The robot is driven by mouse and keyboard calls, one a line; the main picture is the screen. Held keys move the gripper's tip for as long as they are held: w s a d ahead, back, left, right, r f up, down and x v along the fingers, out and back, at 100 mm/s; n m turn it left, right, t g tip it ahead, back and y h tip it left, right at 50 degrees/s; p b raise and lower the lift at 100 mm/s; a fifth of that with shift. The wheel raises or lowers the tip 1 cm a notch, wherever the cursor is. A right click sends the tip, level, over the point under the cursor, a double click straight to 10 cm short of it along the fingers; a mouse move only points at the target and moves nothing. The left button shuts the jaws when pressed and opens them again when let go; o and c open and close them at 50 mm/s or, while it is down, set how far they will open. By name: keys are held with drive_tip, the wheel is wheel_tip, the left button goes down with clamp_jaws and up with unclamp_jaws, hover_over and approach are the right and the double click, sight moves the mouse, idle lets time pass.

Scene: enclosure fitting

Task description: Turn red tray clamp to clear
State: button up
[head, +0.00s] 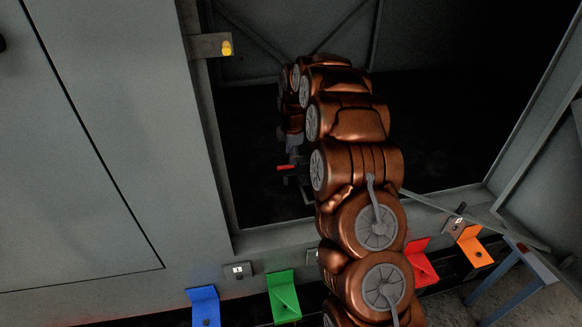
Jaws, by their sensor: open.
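A small red bar (286,167), which looks like the clamp's handle, shows inside the dark opening. My gripper (296,180) is a small dark shape right beside it, at the end of my copper-coloured arm. It is open; its fingers are mostly lost in the dark and behind my arm. I cannot tell whether it touches the red bar. A larger red angled bracket (422,262) stands on the front ledge, partly hidden behind my arm.
Blue (205,306), green (284,296) and orange (474,245) brackets line the front ledge. A yellow knob (227,48) sits on a bracket at the opening's upper left. A grey panel (90,150) fills the left. A blue-grey stand (512,278) is at lower right.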

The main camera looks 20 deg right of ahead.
sight(290, 167)
drive_tip(key=shift+w+d+f+p, duration=0.1)
drive_tip(key=shift+w+f+p, duration=0.1)
drive_tip(key=shift+f, duration=1)
drive_tip(key=shift+w+f+p, duration=0.15)
drive_tip(key=shift+w+f, duration=0.05)
drive_tip(key=shift+f, duration=0.95)
drive_tip(key=shift+w+d+f+p, duration=0.1)
drive_tip(key=shift+w+f+p, duration=0.1)
drive_tip(key=shift+f, duration=1)
drive_tip(key=shift+a, duration=0.1)
clamp_jaws()
